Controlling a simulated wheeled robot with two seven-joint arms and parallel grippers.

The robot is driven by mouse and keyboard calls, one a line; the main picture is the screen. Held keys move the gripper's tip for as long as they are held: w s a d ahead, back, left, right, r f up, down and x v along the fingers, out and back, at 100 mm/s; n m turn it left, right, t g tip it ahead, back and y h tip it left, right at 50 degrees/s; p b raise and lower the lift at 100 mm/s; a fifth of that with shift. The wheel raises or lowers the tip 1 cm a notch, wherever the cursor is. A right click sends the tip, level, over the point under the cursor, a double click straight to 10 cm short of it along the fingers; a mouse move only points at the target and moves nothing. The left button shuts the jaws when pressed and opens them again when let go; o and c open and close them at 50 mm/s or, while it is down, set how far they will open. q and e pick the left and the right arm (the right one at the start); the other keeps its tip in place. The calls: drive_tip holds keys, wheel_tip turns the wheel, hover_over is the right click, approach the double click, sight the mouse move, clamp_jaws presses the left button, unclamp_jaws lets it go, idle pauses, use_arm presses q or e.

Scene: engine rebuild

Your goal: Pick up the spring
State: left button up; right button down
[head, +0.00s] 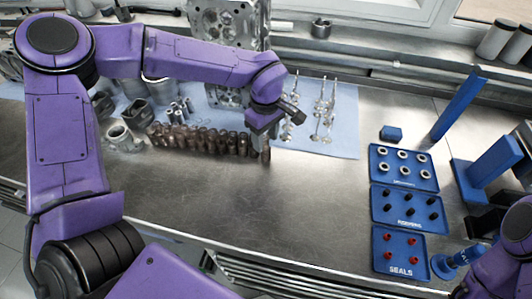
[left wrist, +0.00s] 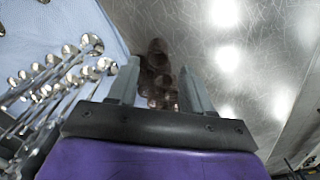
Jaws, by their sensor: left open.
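A row of brown coil springs (head: 205,140) stands on the metal bench in front of the blue mat. My left gripper (head: 262,146) points down at the right end of this row, open. In the left wrist view, brown springs (left wrist: 158,68) show in the gap between the two fingers of my left gripper (left wrist: 160,80). Whether the fingers touch a spring cannot be told. The gripper partly hides the end of the row. My right arm shows at the lower right corner, with its gripper out of sight.
Several valves (head: 325,110) lie on the blue mat (head: 346,135), with metal engine parts (head: 125,138) left of the springs. Blue trays (head: 398,242) with small rings, black parts and red seals stand at right. The bench between springs and trays is clear.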

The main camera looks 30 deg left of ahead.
sight(266, 154)
use_arm(q)
drive_tip(key=f+p, duration=0.1)
drive_tip(key=f, duration=0.4)
drive_tip(key=shift+a+f+p, duration=0.1)
drive_tip(key=shift+a+p, duration=0.1)
drive_tip(key=shift+p, duration=0.1)
drive_tip(key=shift+f, duration=0.25)
drive_tip(key=c, duration=0.9)
